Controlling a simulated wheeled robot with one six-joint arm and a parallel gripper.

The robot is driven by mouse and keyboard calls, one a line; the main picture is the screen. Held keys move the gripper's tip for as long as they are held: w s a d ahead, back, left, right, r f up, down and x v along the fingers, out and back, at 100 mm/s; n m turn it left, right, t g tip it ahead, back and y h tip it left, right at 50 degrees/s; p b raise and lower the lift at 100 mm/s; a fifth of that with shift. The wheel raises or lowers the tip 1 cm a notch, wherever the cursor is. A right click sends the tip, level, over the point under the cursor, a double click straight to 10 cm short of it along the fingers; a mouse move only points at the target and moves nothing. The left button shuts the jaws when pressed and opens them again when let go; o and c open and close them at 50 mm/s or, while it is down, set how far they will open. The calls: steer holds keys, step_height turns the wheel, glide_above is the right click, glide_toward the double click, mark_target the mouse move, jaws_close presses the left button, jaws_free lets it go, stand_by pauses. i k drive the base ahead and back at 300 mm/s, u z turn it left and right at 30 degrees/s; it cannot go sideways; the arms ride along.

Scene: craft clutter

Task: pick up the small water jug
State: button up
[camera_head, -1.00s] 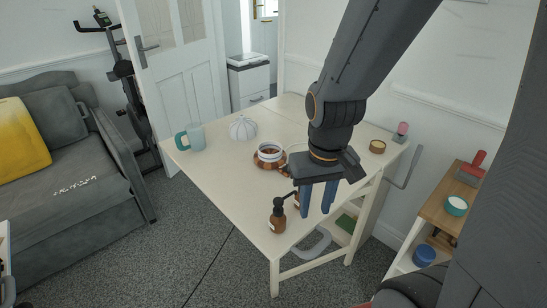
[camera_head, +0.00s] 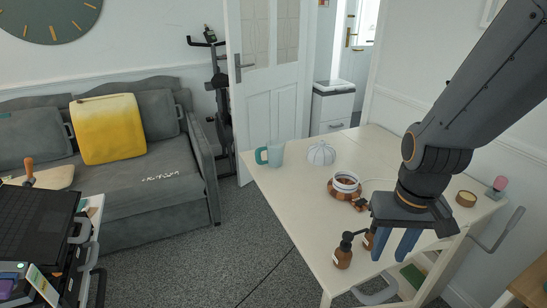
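A pale blue jug-like vessel with a teal handle (camera_head: 275,154) stands upright at the far left corner of the cream table (camera_head: 290,205). It is the only thing in view that looks like the small water jug. My gripper (camera_head: 393,245) hangs over the table's front right part, with its blue fingers pointing down. The fingers are apart and nothing shows between them. My gripper is well to the right of the vessel and apart from it.
A white ribbed dome (camera_head: 321,153), a white bowl on a brown base (camera_head: 346,184) and a brown pump bottle (camera_head: 343,252) stand between the vessel and my gripper. A small round tin (camera_head: 466,199) sits at right. The table's left middle is clear.

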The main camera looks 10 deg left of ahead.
mark_target(269, 155)
steer(key=z, duration=0.1)
steer(key=k, duration=0.35)
steer(key=u, duration=1.5)
steer(key=i, duration=0.95)
steer(key=u, duration=0.05)
